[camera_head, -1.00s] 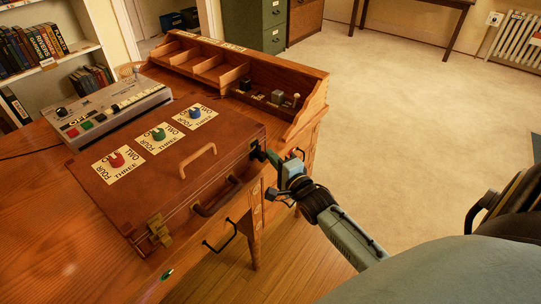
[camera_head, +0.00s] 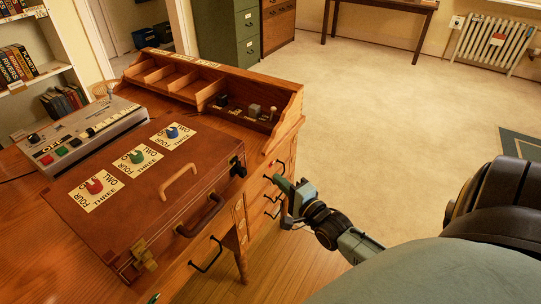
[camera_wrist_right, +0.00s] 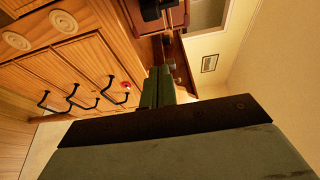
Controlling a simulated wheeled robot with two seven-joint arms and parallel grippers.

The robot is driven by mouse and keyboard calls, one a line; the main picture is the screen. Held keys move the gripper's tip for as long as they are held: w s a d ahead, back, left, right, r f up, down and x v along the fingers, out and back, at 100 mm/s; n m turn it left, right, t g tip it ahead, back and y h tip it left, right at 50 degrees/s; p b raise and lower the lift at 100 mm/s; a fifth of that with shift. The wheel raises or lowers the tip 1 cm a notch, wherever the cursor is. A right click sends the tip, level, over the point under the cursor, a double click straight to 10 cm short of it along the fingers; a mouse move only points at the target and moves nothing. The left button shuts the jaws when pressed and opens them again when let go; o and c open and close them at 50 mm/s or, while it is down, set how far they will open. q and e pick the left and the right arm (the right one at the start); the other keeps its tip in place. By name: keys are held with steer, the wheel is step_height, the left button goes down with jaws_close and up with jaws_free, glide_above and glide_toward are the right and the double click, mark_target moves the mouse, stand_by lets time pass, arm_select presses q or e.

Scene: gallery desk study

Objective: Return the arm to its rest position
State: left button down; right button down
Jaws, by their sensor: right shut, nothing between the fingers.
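My right gripper (camera_head: 282,187) is shut and empty in the head view, in front of the desk's drawer side, to the right of and below the brown case. It shows no contact with the case. Its green fingers also show close together in the right wrist view (camera_wrist_right: 164,88). The brown case (camera_head: 113,218) lies closed on the desk, with a tan handle (camera_head: 180,182) on its lid and red, green and blue knobs on labelled cards. A dark latch (camera_head: 237,166) sits at its right end and a brass latch (camera_head: 143,254) at its near end.
The wooden desk (camera_head: 25,240) carries a grey button console (camera_head: 80,134) and a pigeonhole rack (camera_head: 190,82). Black drawer handles (camera_wrist_right: 74,92) stick out close to my right gripper. Carpeted floor (camera_head: 370,110) is open to the right.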

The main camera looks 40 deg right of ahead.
steer(key=shift+s, duration=0.5)
steer(key=s+a+f+n+g, duration=0.25)
steer(key=s+f+n, duration=0.2)
steer(key=f, duration=0.55)
steer(key=s+a+f+n+g, duration=0.1)
steer(key=s+f+n+g, duration=0.3)
steer(key=f, duration=0.6)
steer(key=s+a+f+n+g, duration=0.1)
steer(key=s+f+n+g, duration=0.15)
steer(key=s+f, duration=0.55)
steer(key=s+a+f+n+g, duration=0.2)
steer(key=s+f+n+g, duration=0.2)
steer(key=s, duration=0.6)
steer(key=s+a+f+n+g, duration=0.2)
steer(key=s+f+n+g, duration=0.2)
steer(key=s+f, duration=0.5)
steer(key=shift+s+f+n, duration=0.15)
steer(key=shift+s+n, duration=0.8)
steer(key=shift+n, duration=0.25)
